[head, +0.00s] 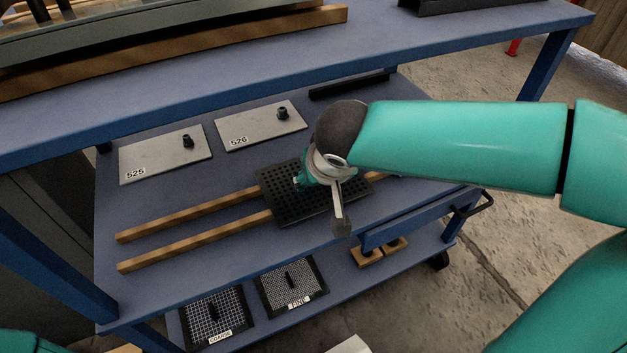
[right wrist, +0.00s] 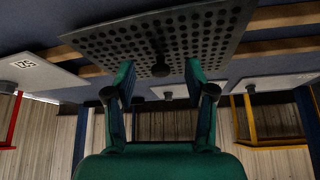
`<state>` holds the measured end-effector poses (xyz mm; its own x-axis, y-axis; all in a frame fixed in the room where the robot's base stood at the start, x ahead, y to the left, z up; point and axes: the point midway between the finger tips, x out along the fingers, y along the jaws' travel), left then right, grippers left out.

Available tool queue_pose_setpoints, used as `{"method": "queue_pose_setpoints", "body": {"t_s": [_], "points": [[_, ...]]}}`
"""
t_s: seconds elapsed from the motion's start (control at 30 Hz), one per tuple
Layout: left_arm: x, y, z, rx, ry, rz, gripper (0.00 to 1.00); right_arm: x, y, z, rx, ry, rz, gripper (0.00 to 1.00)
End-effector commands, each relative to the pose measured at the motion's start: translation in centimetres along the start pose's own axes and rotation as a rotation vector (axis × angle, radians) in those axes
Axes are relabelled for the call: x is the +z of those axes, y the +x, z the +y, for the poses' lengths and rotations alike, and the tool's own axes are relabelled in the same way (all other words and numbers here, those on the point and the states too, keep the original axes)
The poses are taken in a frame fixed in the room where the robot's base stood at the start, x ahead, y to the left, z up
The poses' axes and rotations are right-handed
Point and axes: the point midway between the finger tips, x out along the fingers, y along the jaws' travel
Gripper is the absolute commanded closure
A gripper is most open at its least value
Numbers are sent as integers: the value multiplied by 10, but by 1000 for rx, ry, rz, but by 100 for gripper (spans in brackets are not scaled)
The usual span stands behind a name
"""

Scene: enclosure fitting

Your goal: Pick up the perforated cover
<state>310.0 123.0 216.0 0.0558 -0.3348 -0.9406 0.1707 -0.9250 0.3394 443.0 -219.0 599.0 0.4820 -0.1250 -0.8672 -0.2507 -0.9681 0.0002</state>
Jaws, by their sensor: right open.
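The perforated cover (head: 283,210) is a dark plate with rows of holes. It lies across two wooden rails on the blue cart's middle shelf, and my right wrist hides part of it. In the right wrist view the cover (right wrist: 105,38) fills the top, with a dark knob (right wrist: 160,68) standing out from its face. My right gripper (right wrist: 158,84) is open, its two green fingers pointing at the cover with the knob between them in the picture. I cannot tell whether the fingers touch the cover. My left gripper is not in view.
Grey plates marked 525 (head: 160,158) and 526 (head: 255,128), each with a knob, lie behind the wooden rails (head: 190,215). Mesh panels marked COARSE (head: 213,312) and FINE (head: 285,283) sit on the lower shelf. The blue upper shelf (head: 440,40) overhangs the back.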

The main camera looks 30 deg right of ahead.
Motion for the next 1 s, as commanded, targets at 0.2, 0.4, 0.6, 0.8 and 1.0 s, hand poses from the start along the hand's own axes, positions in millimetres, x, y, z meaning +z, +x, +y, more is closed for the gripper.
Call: {"method": "queue_pose_setpoints", "body": {"t_s": [0.2,0.4,0.6,0.8,1.0], "points": [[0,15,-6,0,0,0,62,-19,28,0,1,0,-3,45],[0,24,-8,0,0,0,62,-21,44,0,0,-1,-1,45],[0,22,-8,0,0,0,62,-22,43,-1,-1,-1,0,45],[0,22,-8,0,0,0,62,-22,43,-1,-1,-1,-1,72],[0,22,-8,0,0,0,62,-22,43,-1,-1,-1,-1,100]]}}
